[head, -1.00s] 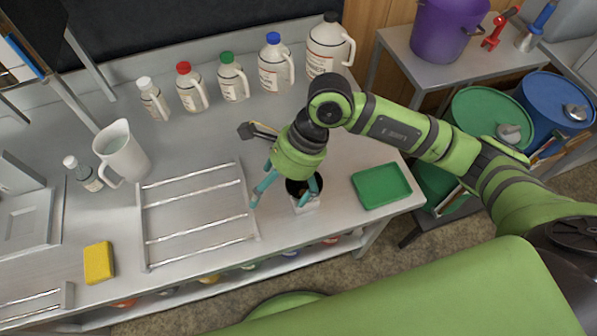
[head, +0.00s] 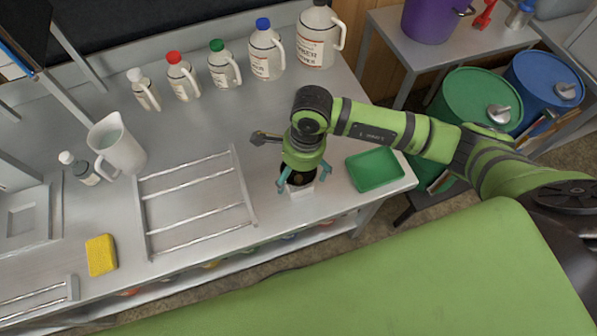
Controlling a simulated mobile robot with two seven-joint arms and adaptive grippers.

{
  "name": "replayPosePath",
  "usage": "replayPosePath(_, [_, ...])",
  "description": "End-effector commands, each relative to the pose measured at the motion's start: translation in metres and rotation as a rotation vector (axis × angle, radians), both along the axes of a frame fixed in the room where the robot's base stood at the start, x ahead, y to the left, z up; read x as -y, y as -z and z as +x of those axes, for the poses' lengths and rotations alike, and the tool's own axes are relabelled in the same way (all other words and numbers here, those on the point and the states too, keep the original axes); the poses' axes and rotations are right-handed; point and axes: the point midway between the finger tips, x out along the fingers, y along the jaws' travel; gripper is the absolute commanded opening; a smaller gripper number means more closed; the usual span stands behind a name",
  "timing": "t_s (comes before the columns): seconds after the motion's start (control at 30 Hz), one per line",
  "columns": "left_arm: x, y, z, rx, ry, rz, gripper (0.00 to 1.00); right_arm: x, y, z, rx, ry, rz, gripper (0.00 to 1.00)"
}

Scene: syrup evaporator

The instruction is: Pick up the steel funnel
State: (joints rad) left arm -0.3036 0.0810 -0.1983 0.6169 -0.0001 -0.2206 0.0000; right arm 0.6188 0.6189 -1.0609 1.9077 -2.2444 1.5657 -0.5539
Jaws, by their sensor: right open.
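A dark, round-mouthed thing (head: 299,183) with a white square base stands on the steel table near its front right. It looks like the steel funnel, but my gripper covers much of it. My right gripper (head: 305,179) points down over it from above, open, with one teal fingertip on each side of the round mouth. I cannot tell whether the fingers touch it. My left gripper is not in view.
A green tray (head: 375,169) lies close to the right of the gripper. A grey-headed tool (head: 262,138) lies just behind it. A wire rack (head: 150,222) is to the left. Several capped jugs line the back. A white pitcher (head: 118,146) and yellow sponge (head: 101,255) stand farther left.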

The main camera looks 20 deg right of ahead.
Motion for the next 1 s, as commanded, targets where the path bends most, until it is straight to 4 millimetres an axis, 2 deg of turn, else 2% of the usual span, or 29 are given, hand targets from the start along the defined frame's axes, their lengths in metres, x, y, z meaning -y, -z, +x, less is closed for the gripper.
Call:
replayPosePath(0.07, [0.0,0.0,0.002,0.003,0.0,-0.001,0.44,0.0,0.0,0.0,0.0,0.0,0.0,1.0])
replayPosePath(0.17, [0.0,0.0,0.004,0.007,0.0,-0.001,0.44,0.0,0.0,0.0,0.0,0.0,0.0,0.64])
replayPosePath(0.2, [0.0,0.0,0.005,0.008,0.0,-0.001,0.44,0.0,0.0,0.0,0.0,0.0,0.0,0.48])
replayPosePath(0.23, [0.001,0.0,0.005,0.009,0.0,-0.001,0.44,0.0,0.0,0.0,0.0,0.0,0.0,0.45])
replayPosePath(0.7, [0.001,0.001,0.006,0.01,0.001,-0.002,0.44,0.0,-0.004,0.001,0.0,0.0,-0.001,0.44])
replayPosePath(0.87, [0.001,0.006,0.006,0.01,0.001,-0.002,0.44,0.0,-0.019,0.001,0.004,0.0,0.0,0.44])
replayPosePath(1.0, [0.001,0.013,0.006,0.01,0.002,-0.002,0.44,0.0,-0.043,0.001,0.007,-0.002,0.001,0.44])
